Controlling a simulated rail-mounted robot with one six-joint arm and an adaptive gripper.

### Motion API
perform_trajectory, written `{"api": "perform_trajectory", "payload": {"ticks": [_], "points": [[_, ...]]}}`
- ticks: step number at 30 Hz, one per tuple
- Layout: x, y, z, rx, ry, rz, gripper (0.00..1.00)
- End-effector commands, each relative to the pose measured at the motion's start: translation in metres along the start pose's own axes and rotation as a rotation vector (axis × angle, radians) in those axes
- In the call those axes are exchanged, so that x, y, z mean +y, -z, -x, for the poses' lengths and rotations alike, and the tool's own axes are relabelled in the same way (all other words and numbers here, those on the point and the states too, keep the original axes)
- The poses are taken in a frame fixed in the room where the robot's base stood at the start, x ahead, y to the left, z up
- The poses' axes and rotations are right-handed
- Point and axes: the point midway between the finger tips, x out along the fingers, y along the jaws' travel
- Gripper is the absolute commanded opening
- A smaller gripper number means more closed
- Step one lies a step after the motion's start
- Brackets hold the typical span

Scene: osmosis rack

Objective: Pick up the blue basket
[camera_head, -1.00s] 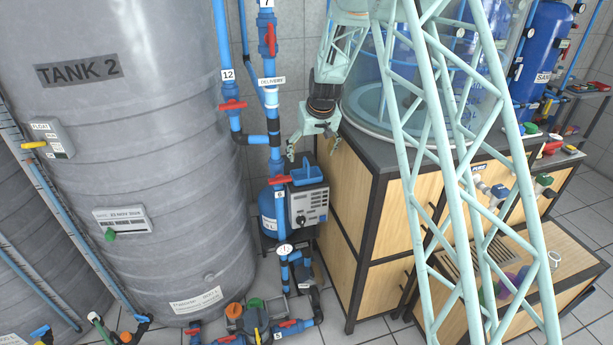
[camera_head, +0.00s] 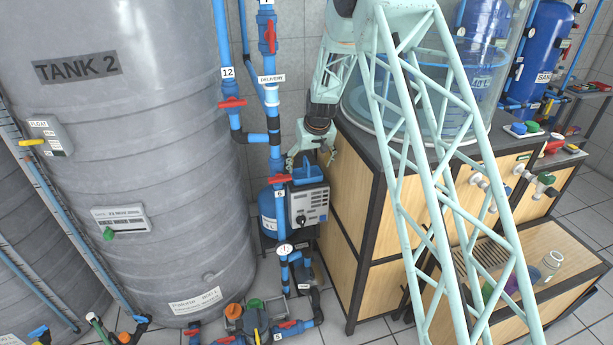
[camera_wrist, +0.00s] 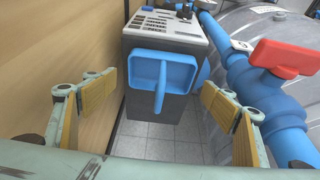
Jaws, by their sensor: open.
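The blue basket (camera_head: 310,172) sits on top of a grey control box (camera_head: 309,205) beside the blue pipes. In the wrist view the basket (camera_wrist: 146,70) is a shallow blue tray with a handle bar (camera_wrist: 159,96) pointing toward my gripper. My gripper (camera_head: 310,162) is open just above the basket in the head view. In the wrist view its yellow-padded fingers (camera_wrist: 157,95) stand apart on either side of the handle. I see no contact between the pads and the basket.
A blue pipe with a red valve handle (camera_wrist: 287,58) runs close to the right finger in the wrist view. The wooden cabinet (camera_head: 364,220) stands close on the other side. The large grey tank (camera_head: 150,170) fills the left of the head view.

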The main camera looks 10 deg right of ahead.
Motion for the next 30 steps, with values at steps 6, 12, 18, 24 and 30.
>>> {"api": "perform_trajectory", "payload": {"ticks": [6, 12, 18, 24, 30], "points": [[0.000, 0.000, 0.000, 0.001, 0.000, 0.000, 0.78], [0.000, 0.000, -0.002, 0.000, 0.000, 0.000, 0.78], [-0.001, -0.001, -0.015, 0.000, 0.000, 0.000, 0.78], [-0.002, -0.002, -0.037, -0.001, 0.000, 0.000, 0.78], [-0.002, -0.001, -0.050, 0.000, 0.000, 0.000, 0.78]]}}
